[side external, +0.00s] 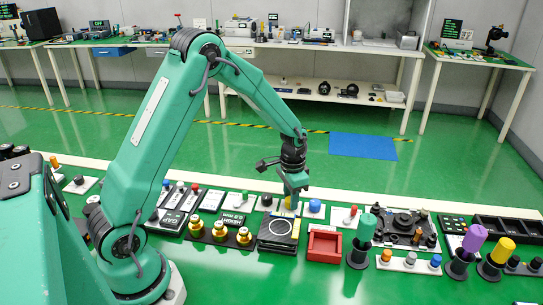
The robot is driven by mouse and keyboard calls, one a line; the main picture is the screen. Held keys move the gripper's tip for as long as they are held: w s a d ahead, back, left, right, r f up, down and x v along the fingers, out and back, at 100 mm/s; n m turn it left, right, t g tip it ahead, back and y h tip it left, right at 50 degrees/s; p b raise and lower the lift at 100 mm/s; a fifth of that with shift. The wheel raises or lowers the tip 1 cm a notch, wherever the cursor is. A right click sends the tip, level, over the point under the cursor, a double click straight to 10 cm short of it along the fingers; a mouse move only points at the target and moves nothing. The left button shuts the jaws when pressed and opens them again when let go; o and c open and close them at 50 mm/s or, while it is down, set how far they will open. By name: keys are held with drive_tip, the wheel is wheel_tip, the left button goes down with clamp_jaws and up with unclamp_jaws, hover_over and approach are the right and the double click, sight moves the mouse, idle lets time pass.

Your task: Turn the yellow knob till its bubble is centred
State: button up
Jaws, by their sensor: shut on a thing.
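My green arm reaches over the bench, and my gripper (293,197) points down at the row of devices. It is shut on a small yellow knob (289,204), which shows only partly between the fingers. Just in front of the knob is a dark square device (267,241) with a pale ring on its top. No bubble can be made out at this size, so I cannot tell whether one is centred. The knob's turn angle cannot be told either.
A blue knob (314,206) stands close right of my gripper. A red open tray (323,246) lies to the front right. Brass-coloured knobs (220,231) stand to the left. Upright green (366,229), purple (474,238) and yellow (502,251) handles stand at the right.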

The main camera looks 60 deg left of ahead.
drive_tip(key=n, duration=0.3)
drive_tip(key=shift+n, duration=2.3)
drive_tip(key=shift+r, duration=0.1)
drive_tip(key=o, duration=1)
drive_tip(key=shift+c, duration=0.2)
wheel_tip(320, 180, up, 7)
drive_tip(key=shift+r, duration=0.35)
drive_tip(key=shift+r, duration=0.1)
